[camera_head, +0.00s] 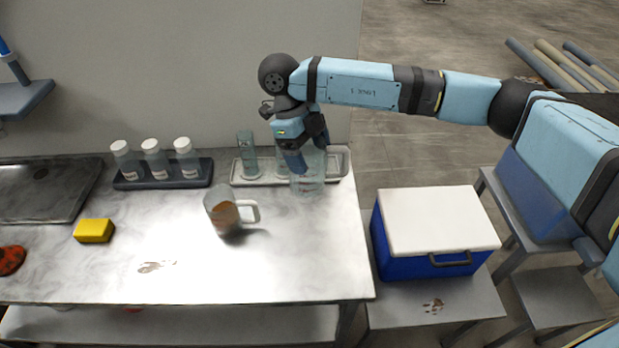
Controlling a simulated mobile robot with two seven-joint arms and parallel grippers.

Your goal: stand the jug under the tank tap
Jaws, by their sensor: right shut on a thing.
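My right gripper (298,160) points down at the back right of the metal bench and is shut on a clear vessel (309,182). The vessel is see-through, so its outline is hard to make out, and the fingers hide part of it. I cannot tell whether its base touches the bench. A clear jug (218,204) with a pale handle and brown contents stands on the bench, left of and nearer than the gripper, apart from it. No tank tap can be made out clearly. My left gripper is not in view.
A pale rack (246,181) with clear cylinders lies behind the jug. A dark rack (128,184) holds white-capped bottles. A yellow sponge (94,231), a red-brown item (11,260) and a sink (45,205) are left. A blue cooler (440,222) stands right. The bench front is mostly clear.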

